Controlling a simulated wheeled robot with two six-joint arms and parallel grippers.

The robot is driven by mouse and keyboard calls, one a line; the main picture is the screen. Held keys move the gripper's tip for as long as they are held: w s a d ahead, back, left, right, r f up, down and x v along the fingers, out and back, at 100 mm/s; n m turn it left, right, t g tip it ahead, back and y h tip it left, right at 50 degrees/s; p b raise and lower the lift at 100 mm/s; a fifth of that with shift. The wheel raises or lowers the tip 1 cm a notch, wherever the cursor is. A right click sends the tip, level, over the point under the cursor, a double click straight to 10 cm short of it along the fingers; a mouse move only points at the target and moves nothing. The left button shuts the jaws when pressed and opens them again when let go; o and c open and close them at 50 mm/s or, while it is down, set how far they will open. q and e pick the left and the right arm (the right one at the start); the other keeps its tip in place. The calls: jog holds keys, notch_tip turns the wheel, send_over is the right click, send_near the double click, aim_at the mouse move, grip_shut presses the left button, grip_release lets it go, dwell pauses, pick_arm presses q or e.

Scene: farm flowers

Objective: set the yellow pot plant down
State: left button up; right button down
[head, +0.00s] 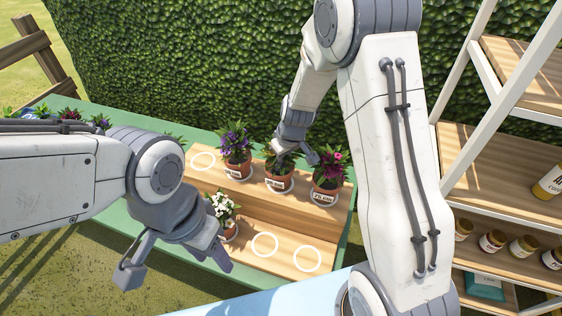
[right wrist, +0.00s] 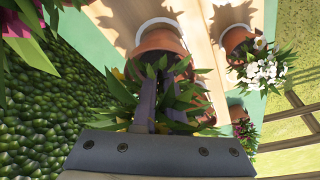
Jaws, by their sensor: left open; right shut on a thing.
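The yellow pot plant (head: 279,182) is a terracotta pot with a white label. It is upright in the upper tier's middle place, with a white ring around its base; I cannot tell whether it touches the board. My right gripper (head: 287,152) is shut on it from above, hiding most of its leaves in the head view. In the right wrist view the fingers (right wrist: 160,105) are among green leaves with a little yellow, below the pot (right wrist: 160,42). My left gripper (head: 172,266) is open and empty, in front of the stand at the left.
The wooden two-tier stand (head: 262,215) holds a purple-flowered pot (head: 235,168) to the left, a magenta-flowered pot (head: 326,190) close to the right, and a white-flowered pot (head: 228,230) on the lower tier. Free rings show on both tiers. A shelf rack (head: 500,155) stands right.

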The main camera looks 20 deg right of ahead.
jog(key=shift+f+b, duration=0.2)
jog(key=shift+b, duration=0.1)
jog(key=c, duration=1)
grip_release()
jog(key=shift+r, duration=0.1)
